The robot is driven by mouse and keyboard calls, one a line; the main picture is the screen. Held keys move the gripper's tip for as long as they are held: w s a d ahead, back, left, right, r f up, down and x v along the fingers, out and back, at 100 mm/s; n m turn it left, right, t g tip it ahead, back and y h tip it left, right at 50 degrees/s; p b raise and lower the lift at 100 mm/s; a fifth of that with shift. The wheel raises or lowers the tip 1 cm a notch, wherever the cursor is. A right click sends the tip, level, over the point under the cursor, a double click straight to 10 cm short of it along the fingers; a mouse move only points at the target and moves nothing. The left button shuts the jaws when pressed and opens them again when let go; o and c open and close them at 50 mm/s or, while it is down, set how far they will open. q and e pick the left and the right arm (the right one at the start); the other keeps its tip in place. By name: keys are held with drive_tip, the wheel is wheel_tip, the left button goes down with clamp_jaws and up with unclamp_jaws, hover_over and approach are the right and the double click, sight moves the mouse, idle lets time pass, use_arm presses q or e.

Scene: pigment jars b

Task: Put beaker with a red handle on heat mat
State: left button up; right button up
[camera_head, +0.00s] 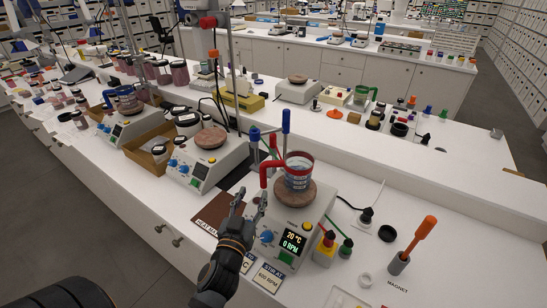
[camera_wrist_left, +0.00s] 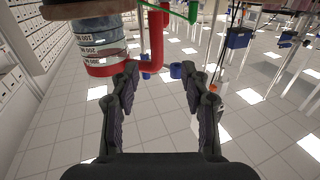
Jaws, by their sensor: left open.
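The beaker with a red handle (camera_head: 299,172) stands upright on the round brown top of a hotplate (camera_head: 312,215) whose display reads 20 °C, 0 RPM. Its red handle (camera_head: 267,172) points left, toward my side. In the left wrist view, which looks upside down, the beaker (camera_wrist_left: 100,45) hangs at upper left with the handle (camera_wrist_left: 156,45) ahead of the fingers. My left gripper (camera_head: 250,205) is open and empty, just short of and below the handle, not touching it. The brown heat mat (camera_head: 213,213) lies flat left of the hotplate, partly behind my gripper; its bare surface shows.
A stand with blue-topped posts (camera_head: 285,122) rises close behind the beaker. A second hotplate (camera_head: 196,165) stands left of the mat. Right are a yellow block with bottles (camera_head: 325,248) and an orange-handled tool (camera_head: 412,245) in a holder. A STIR AT 600 RPM card (camera_head: 268,277) lies in front.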

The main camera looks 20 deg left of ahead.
sight(262, 177)
use_arm(q)
drive_tip(key=w, duration=0.1)
drive_tip(key=w+p, duration=0.1)
drive_tip(key=w, duration=0.1)
drive_tip(key=w+a, duration=0.1)
drive_tip(key=w, duration=0.1)
drive_tip(key=shift+p, duration=0.3)
drive_tip(key=shift+w+r+p, duration=0.1)
drive_tip(key=shift+w+p, duration=0.3)
drive_tip(key=w, duration=0.1)
drive_tip(key=w+p, duration=0.1)
drive_tip(key=w, duration=0.1)
drive_tip(key=shift+w+a+p, duration=0.2)
drive_tip(key=shift+w+p, duration=0.1)
drive_tip(key=shift+w+a+f, duration=0.1)
drive_tip(key=shift+w+f, duration=0.2)
drive_tip(key=shift+w, duration=0.05)
drive_tip(key=shift+s+r, duration=0.1)
drive_tip(key=shift+s, duration=0.1)
drive_tip(key=shift+c, duration=1)
clamp_jaws()
use_arm(e)
drive_tip(key=r, duration=0.1)
drive_tip(key=s+r, duration=0.1)
drive_tip(key=d+r, duration=0.1)
drive_tip(key=r, duration=0.1)
drive_tip(key=shift+s, duration=0.15)
